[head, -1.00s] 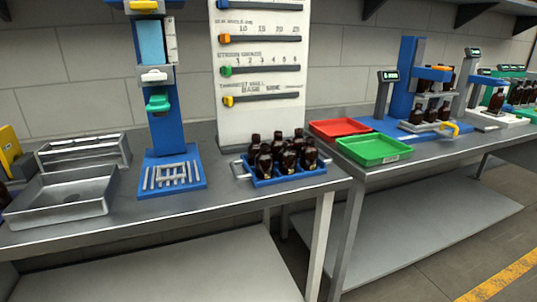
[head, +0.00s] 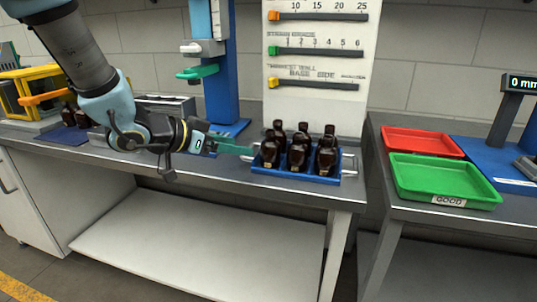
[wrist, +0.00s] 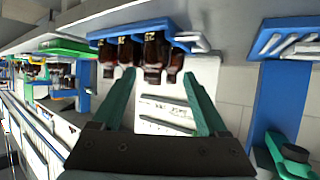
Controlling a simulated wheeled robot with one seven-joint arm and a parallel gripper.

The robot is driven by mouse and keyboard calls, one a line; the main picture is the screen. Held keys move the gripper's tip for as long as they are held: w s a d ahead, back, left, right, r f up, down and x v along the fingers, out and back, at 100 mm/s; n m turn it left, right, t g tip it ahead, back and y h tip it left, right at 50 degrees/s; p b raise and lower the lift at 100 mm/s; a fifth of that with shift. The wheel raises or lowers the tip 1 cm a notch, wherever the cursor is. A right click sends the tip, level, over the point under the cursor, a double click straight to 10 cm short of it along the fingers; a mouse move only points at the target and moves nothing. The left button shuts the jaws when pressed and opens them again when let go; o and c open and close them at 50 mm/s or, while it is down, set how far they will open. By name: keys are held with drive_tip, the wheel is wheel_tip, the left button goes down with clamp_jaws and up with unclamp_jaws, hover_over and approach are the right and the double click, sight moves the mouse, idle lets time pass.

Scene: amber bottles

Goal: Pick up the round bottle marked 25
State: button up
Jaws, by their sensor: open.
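Several dark amber bottles (head: 297,155) stand in rows in a blue tray (head: 310,179) on the steel bench. They also show in the wrist view (wrist: 152,60), which looks upside down, with small yellowish marks that I cannot read for certain.
The tray has metal handles (head: 349,162) at its ends. A blue column fixture (head: 221,100) stands behind my gripper, and a white gauge board (head: 318,60) behind the tray. Red (head: 420,142) and green (head: 445,181) trays sit on the right bench, across a gap.

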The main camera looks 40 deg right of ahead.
sight(263, 150)
drive_tip(key=x, duration=0.4)
drive_tip(key=shift+s+d, duration=0.25)
drive_tip(key=shift+s, duration=0.05)
drive_tip(key=shift+p+x, duration=0.6)
drive_tip(key=shift+x, duration=2.4)
drive_tip(key=c, duration=1.1)
